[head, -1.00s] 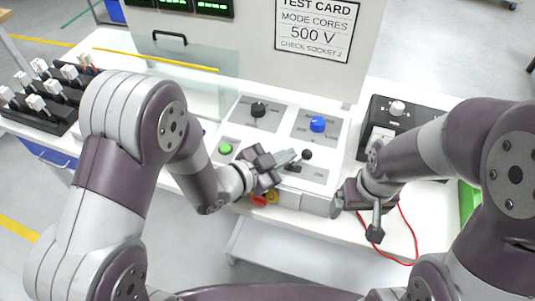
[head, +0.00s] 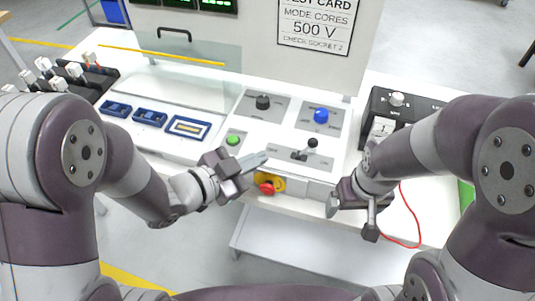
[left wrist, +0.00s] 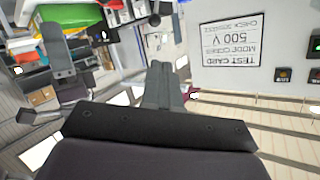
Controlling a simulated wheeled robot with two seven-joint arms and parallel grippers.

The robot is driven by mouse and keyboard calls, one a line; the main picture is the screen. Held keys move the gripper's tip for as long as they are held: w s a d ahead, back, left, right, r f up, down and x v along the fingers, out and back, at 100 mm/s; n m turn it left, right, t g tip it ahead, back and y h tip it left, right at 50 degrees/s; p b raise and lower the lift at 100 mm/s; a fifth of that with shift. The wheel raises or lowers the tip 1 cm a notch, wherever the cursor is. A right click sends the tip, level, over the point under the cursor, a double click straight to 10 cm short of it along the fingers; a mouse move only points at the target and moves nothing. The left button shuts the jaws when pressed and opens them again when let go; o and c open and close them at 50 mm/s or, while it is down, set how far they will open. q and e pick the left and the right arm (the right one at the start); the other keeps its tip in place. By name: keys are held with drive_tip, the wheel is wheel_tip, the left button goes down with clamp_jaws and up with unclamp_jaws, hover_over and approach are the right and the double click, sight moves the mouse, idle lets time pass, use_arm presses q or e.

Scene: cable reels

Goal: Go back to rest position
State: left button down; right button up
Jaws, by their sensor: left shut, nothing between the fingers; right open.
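My left gripper (head: 252,163) is shut and empty. It hovers in front of the test bench panel, near the green button (head: 233,139) and above the red emergency button (head: 267,187). Its closed fingers also show in the left wrist view (left wrist: 163,85). My right gripper (head: 345,205) is open at the bench's front edge, right of the panel. Its fingers are partly hidden by its own wrist.
The white bench panel carries a black knob (head: 262,102), a blue knob (head: 321,116) and a lever switch (head: 311,144). A black box (head: 397,99) stands at right, with a red wire (head: 415,222) below. Blue-framed sockets (head: 187,127) and a clear shield (head: 185,80) are at left.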

use_arm(q)
drive_tip(key=a+f+n+g+y, duration=0.3)
drive_tip(key=a+f+n+y, duration=0.5)
drive_tip(key=a, duration=0.4)
drive_tip(key=s+a+r+n+g+y, duration=0.1)
drive_tip(key=s+a+n+g+y, duration=0.2)
drive_tip(key=s+a+n+g, duration=0.1)
drive_tip(key=shift+s+a+n+g, duration=0.15)
drive_tip(key=shift+s+n+g, duration=0.45)
drive_tip(key=shift+s+n, duration=0.85)
